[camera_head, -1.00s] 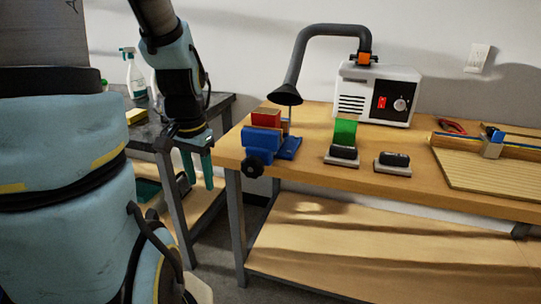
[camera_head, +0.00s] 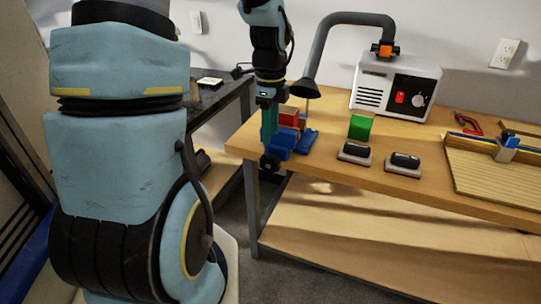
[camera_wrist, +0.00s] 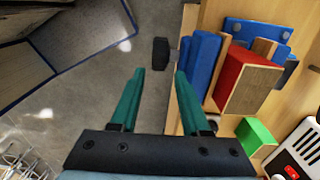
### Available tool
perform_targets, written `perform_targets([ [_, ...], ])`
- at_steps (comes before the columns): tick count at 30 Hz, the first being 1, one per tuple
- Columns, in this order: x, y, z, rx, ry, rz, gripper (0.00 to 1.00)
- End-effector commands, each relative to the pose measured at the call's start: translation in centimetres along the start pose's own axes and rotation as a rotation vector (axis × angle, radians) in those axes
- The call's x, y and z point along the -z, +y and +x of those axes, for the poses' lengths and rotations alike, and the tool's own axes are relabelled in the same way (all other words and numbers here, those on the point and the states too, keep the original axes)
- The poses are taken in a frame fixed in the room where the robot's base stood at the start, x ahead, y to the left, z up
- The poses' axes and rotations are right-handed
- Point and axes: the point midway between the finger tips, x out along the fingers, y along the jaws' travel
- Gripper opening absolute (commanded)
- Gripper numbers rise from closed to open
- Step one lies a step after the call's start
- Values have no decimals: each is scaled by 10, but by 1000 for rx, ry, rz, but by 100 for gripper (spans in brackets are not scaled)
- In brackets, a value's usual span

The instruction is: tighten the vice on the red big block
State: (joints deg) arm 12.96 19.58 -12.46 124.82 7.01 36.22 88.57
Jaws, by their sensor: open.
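The red big block (camera_head: 289,119) sits between the wooden-faced jaws of the blue vice (camera_head: 283,139) at the table's left end. The wrist view shows the red block (camera_wrist: 241,84) beside a wooden pad and the blue vice body (camera_wrist: 205,55). The vice's black handle (camera_head: 267,164) sticks out past the table's front edge. My gripper (camera_head: 268,140) points down in front of the vice, above the handle, and partly hides the vice. In the wrist view my gripper (camera_wrist: 156,74) is open and empty. The black handle (camera_wrist: 161,53) appears in the gap just beyond its fingertips.
A green block (camera_head: 360,127) and two black-topped blocks (camera_head: 355,152) stand right of the vice. The white fume extractor (camera_head: 397,85) stands behind, its dark hose and hood hanging near the vice. A dark table (camera_head: 214,98) is at the left, across a floor gap.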

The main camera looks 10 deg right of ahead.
Motion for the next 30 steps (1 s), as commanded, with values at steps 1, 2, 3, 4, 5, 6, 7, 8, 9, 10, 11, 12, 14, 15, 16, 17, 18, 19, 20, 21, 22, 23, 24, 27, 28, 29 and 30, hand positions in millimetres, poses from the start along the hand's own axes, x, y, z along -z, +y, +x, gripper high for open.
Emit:
perform_targets([
  [1, 0, 1, 7, -4, 1, 1, 46],
  [2, 0, 1, 11, -5, 1, 0, 46],
  [3, 0, 2, 17, -5, 1, -1, 46],
  [4, 0, 2, 22, -6, 1, -1, 46],
  [5, 0, 2, 28, -6, 0, -1, 46],
  [6, 0, 2, 35, -7, 1, -1, 46],
  [7, 0, 2, 41, -6, 1, -1, 46],
  [8, 0, 2, 47, -7, 1, -1, 46],
  [9, 0, 2, 55, -6, 1, -2, 46],
  [10, 0, 2, 60, -7, 1, -3, 46],
  [11, 0, 2, 66, -6, 1, -2, 46],
  [12, 0, 2, 72, -6, 1, -2, 46],
  [14, 0, 2, 81, -5, 0, -3, 46],
  [15, 0, 2, 86, -4, 0, -4, 46],
  [16, 0, 2, 90, -5, 0, -4, 46],
  [17, 0, 2, 93, -4, 0, -3, 46],
  [18, 0, 1, 96, -3, 0, -3, 46],
  [19, 0, 1, 98, -3, 0, -4, 46],
  [20, 0, 1, 100, -3, 0, -4, 46],
  [21, 0, 1, 102, -2, 0, -4, 46],
  [22, 0, 1, 103, -1, 0, -5, 46],
  [23, 0, 1, 103, -1, 0, -5, 46],
  [24, -1, 1, 104, 0, 0, -5, 46],
  [27, -1, 1, 104, 0, 0, -5, 46],
  [28, -1, 1, 104, 0, 0, -5, 46],
  [29, -1, 1, 104, 0, 0, -5, 46],
  [30, 0, 1, 104, 0, 0, -5, 46],
])
